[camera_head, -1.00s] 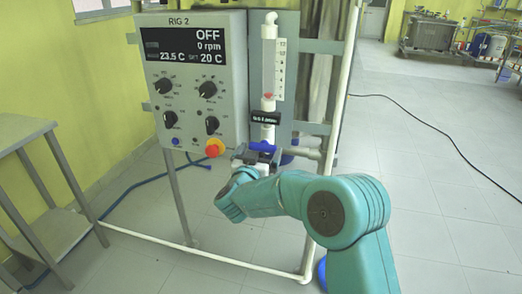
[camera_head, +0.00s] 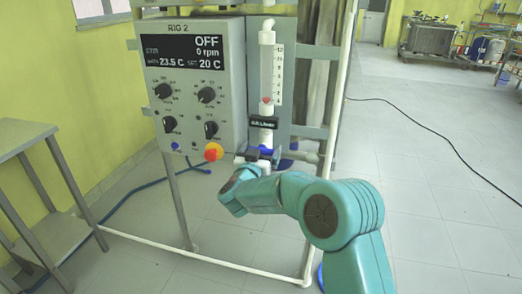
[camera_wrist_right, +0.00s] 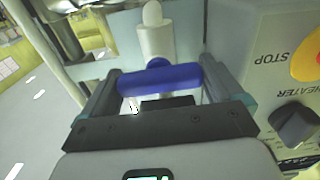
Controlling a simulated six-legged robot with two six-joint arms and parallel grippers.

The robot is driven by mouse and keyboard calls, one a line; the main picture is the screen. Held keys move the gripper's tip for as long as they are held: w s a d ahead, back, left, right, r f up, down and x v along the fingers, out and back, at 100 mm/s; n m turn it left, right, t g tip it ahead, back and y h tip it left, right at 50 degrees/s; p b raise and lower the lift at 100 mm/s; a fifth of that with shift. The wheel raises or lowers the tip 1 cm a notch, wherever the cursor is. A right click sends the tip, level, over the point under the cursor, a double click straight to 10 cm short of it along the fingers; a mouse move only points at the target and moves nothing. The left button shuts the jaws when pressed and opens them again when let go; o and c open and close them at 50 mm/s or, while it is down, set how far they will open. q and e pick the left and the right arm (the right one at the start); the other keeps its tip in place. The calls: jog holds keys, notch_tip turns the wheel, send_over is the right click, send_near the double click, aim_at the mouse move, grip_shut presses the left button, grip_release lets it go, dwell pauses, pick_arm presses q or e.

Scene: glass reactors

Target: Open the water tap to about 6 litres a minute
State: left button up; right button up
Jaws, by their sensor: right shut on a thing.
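The water tap has a blue handle (camera_wrist_right: 160,76), seen in the right wrist view between my right gripper's (camera_wrist_right: 162,82) two fingers. The gripper is shut on the handle. In the head view the handle (camera_head: 265,151) is a small blue patch below the flow meter, and my right gripper (camera_head: 254,160) partly covers it. The flow meter (camera_head: 266,70) is an upright clear tube with a printed scale and a red float (camera_head: 266,101) low in the tube. A black display (camera_head: 264,123) below it has white digits too blurred to read. My left gripper is not in view.
The grey RIG 2 control box (camera_head: 195,90) stands left of the meter and reads OFF, 0 rpm. Its red stop button (camera_head: 213,151) sits close to the gripper. White frame pipes (camera_head: 338,110) stand to the right. A metal table (camera_head: 40,190) is at left.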

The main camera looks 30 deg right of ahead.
jog(key=n+p, duration=0.7)
jog(key=p, duration=0.2)
jog(key=n+p, duration=0.3)
jog(key=shift+f, duration=0.2)
jog(key=shift+f+n+p, duration=0.1)
jog(key=shift+n+p, duration=0.2)
jog(key=shift+n, duration=0.5)
jog(key=o, duration=0.7)
jog(key=shift+a, duration=0.15)
jog(key=v, duration=1.6)
jog(key=shift+s, duration=0.15)
